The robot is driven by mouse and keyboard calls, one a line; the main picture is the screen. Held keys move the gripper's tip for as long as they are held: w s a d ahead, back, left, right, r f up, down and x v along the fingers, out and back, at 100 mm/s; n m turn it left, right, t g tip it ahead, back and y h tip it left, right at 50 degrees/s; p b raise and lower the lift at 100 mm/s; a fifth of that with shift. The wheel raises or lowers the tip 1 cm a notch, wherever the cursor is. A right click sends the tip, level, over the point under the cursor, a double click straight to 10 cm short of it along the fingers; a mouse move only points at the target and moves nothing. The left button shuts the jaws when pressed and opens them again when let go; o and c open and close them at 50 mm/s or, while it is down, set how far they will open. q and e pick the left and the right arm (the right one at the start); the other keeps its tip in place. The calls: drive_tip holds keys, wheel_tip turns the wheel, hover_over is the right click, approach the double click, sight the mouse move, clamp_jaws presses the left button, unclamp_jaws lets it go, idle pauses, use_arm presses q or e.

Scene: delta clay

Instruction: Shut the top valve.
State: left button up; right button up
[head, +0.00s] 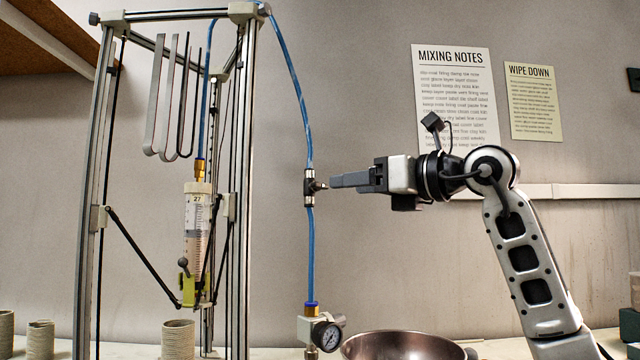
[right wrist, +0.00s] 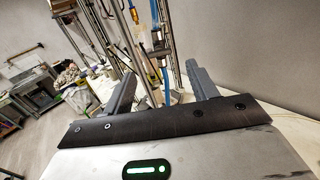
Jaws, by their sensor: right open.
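The top valve (head: 309,188) is a small dark and metal fitting in line with the upright blue tube (head: 311,245). A small knob or lever sticks out from its right side toward my gripper. My right gripper (head: 332,182) comes in level from the right, its fingertips just beside that knob; whether they touch it I cannot tell. In the right wrist view the gripper (right wrist: 160,72) has its jaws apart, with the valve (right wrist: 160,47) and tube seen beyond and between them. Nothing shows held. My left gripper is out of view.
A pressure gauge (head: 328,335) with a regulator sits below the tube. A metal bowl (head: 400,347) stands to its right. A metal frame (head: 247,150) with a clay syringe (head: 197,225) stands left of the valve. The space between frame and tube is clear.

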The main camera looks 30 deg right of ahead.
sight(323, 187)
drive_tip(key=p+x, duration=0.1)
drive_tip(key=x, duration=0.7)
drive_tip(key=shift+c, duration=0.4)
